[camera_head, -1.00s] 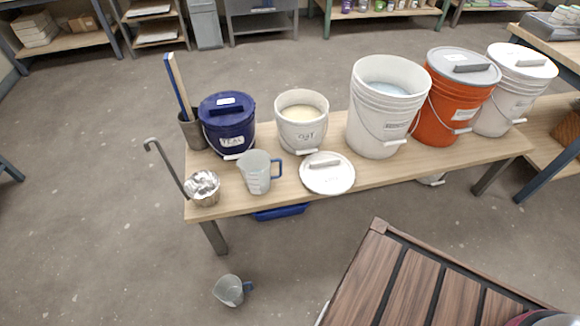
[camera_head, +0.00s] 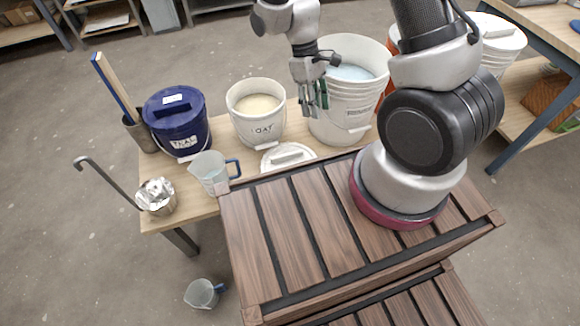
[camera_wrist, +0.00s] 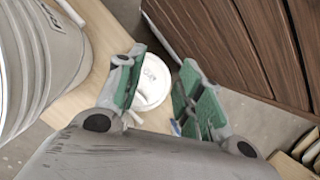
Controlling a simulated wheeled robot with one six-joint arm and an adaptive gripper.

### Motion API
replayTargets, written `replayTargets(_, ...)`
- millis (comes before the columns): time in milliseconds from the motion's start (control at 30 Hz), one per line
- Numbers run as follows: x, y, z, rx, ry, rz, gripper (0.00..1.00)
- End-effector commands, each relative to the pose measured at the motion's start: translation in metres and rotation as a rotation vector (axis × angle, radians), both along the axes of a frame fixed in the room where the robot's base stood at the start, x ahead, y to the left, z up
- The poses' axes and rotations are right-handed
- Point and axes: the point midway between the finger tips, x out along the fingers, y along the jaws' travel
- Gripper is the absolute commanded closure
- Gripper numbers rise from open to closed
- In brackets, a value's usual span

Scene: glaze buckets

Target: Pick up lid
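A round white lid (camera_head: 272,161) with a grey handle lies on the wooden bench in front of the bucket marked OAT. Its near part is hidden by my slatted deck in the head view. My gripper (camera_head: 314,108) hangs fingers down above the bench, to the right of the lid and in front of the large white bucket. In the wrist view my gripper (camera_wrist: 162,66) has its green-padded fingers apart, and the white lid (camera_wrist: 153,72) shows between and beyond them. Nothing is held.
The OAT bucket (camera_head: 257,112), blue lidded bucket (camera_head: 178,122) and large white bucket (camera_head: 350,95) stand along the bench. A clear jug (camera_head: 210,172) is left of the lid. A metal ladle (camera_head: 157,196) stands at the bench's left end. Another jug (camera_head: 203,294) is on the floor.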

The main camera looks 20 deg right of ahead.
Motion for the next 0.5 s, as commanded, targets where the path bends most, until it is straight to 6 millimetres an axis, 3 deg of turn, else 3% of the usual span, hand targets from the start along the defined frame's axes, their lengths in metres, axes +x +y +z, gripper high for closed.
replayTargets(33, -0.002, 0.005, -0.034, 0.008, 0.030, 0.065, 0.63)
replayTargets(100, -0.001, 0.013, -0.079, 0.038, 0.042, 0.166, 0.63)
replayTargets(300, 0.015, 0.033, -0.190, 0.161, -0.024, 0.499, 0.63)
replayTargets(400, 0.046, 0.049, -0.220, 0.229, -0.143, 0.704, 0.63)
replayTargets(500, 0.070, 0.059, -0.224, 0.259, -0.227, 0.844, 0.63)
